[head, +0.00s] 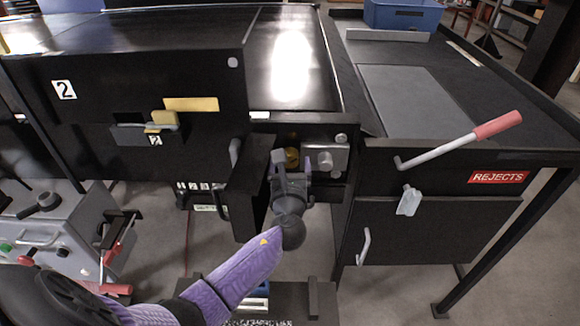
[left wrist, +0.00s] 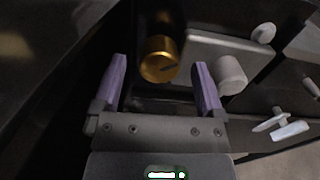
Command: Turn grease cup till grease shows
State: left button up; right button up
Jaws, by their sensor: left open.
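The grease cup is a brass, round knob-like piece (left wrist: 159,60) in the left wrist view, just ahead of and between my left gripper's purple fingers. In the head view it shows as a small gold spot (head: 292,155) on the machine's black end, partly hidden behind my gripper. My left gripper (head: 291,163) is open, with a finger on either side of the cup's line and no visible contact; its open fingers also show in the left wrist view (left wrist: 160,82). I see no grease on the cup. My right gripper is not in view.
A grey block with a round knob (head: 326,158) sits just right of the cup, close to my gripper. An open black door panel (head: 251,190) stands to the left. A red-handled lever (head: 465,138) and the rejects cabinet (head: 430,225) are at right. A grey control box (head: 55,235) stands at left.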

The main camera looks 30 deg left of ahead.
pick_arm(q)
grip_shut()
dwell(0.4)
jog(key=shift+w+r+m+p, duration=0.1)
jog(key=shift+r+m+p, duration=0.05)
jog(key=shift+m+p, duration=1.65)
jog(key=shift+m, duration=0.3)
jog(key=m+p, duration=0.1)
jog(key=m, duration=0.1)
jog(key=shift+m+p, duration=0.35)
jog(key=shift+m, duration=0.05)
jog(key=shift+m+p, duration=0.35)
jog(key=shift+m, duration=0.45)
jog(key=shift+f, duration=0.2)
